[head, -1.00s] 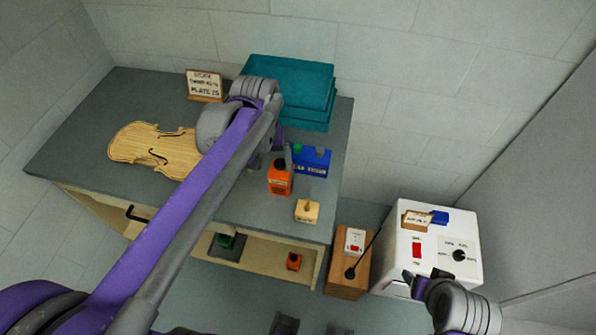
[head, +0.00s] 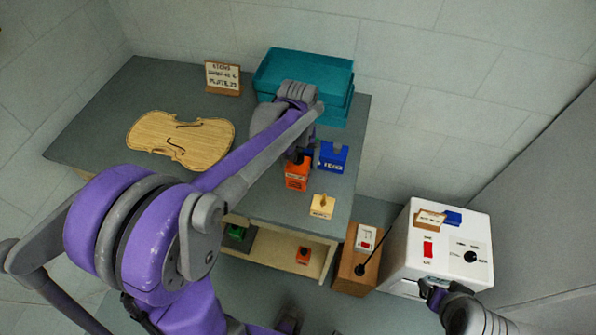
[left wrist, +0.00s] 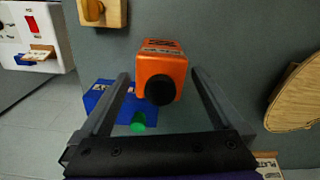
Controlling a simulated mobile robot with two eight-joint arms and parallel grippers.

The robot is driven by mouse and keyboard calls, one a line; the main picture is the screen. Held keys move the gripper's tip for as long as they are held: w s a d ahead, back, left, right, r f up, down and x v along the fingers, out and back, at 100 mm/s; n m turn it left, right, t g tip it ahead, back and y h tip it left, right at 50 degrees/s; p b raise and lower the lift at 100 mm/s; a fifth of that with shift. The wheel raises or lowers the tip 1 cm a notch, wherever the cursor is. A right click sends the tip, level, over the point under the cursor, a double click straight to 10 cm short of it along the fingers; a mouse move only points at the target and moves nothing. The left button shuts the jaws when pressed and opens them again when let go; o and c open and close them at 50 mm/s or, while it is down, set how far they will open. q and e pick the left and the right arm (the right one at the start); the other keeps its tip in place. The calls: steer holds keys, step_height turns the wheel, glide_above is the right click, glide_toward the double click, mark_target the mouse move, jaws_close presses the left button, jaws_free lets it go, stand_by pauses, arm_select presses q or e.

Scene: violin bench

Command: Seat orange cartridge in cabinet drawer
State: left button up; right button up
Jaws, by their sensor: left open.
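An orange cartridge (head: 297,175) with a black cap stands on the grey bench top, near its right end. My left gripper (head: 300,155) is open above it. In the left wrist view the orange cartridge (left wrist: 161,68) lies between the two spread fingers (left wrist: 161,75), with a gap on each side. A tan drawer-like compartment (head: 270,250) shows below the bench edge; my left arm hides part of it. Inside are a small orange item (head: 303,255) and a green item (head: 238,235). My right gripper (head: 432,292) is at the lower right; its opening is unclear.
A blue block (head: 333,157) stands close beside the cartridge; it also shows in the left wrist view (left wrist: 100,96). A pale wooden block (head: 322,206) is in front. Teal boxes (head: 305,72) stand behind, a violin plate (head: 180,140) left, and a white box (head: 440,250) right.

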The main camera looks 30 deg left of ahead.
arm_select(q)
step_height(320, 180, down, 2)
steer(key=shift+f, duration=0.25)
steer(key=c, duration=1.5)
